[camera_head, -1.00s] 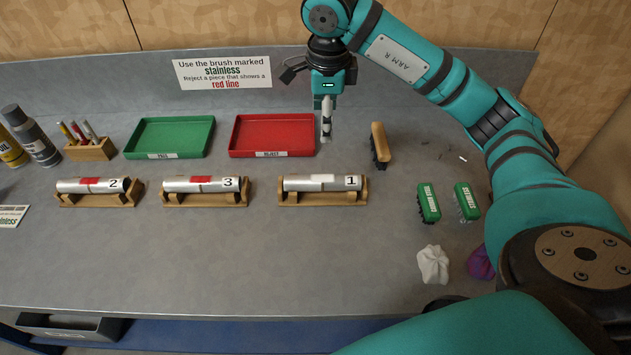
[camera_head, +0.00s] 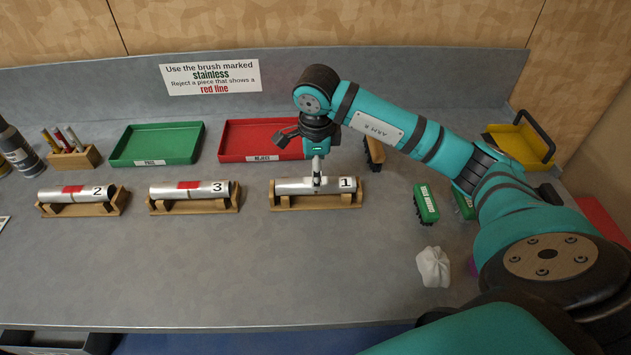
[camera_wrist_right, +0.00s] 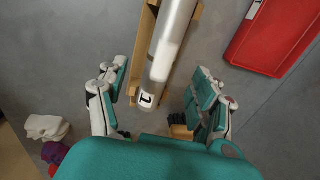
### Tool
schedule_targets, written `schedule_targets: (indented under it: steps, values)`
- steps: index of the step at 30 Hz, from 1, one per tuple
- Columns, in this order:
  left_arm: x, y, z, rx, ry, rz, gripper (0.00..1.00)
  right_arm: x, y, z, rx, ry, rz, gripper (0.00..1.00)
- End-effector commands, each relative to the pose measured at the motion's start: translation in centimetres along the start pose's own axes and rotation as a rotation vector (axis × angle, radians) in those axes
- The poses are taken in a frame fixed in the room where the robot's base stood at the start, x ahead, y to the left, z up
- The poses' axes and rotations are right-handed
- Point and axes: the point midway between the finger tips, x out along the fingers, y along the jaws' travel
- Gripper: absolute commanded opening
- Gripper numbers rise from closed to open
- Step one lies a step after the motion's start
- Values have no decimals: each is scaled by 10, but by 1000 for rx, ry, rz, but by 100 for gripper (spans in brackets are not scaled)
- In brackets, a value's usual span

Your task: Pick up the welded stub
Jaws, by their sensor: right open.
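Several silver tube pieces lie in wooden cradles: piece 1 (camera_head: 290,187), piece 3 (camera_head: 165,192) and piece 2 (camera_head: 52,195). Pieces 2 and 3 show red patches; piece 1 shows a pale patch in the earlier head view, now covered by the gripper. My right gripper (camera_head: 317,180) is low over the middle of piece 1. In the right wrist view, its two fingers are spread, one on each side of piece 1 (camera_wrist_right: 168,50), with gaps between. Piece 1 rests in its cradle (camera_head: 277,206). My left gripper is out of view.
Behind stand a green tray (camera_head: 115,158) and a red tray (camera_head: 228,150). To the right are a wooden-handled brush (camera_head: 375,152), green brushes (camera_head: 427,203), a white cloth (camera_head: 433,267) and a yellow tray (camera_head: 520,145). The bench front is clear.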

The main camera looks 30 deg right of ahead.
Motion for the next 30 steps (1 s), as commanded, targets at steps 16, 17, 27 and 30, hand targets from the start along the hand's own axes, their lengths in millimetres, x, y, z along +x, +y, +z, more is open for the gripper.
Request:
schedule_targets:
  steps: [16, 17, 27, 30]
  values:
    - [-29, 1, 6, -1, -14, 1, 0, 60, -2, 1, 0, 0, 4, 67]
    - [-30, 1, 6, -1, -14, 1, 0, 64, -2, 1, 0, 0, 3, 67]
    - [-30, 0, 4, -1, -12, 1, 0, 72, -2, 1, 0, -1, 0, 63]
    - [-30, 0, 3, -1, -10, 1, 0, 71, -2, 1, 0, -1, 0, 50]
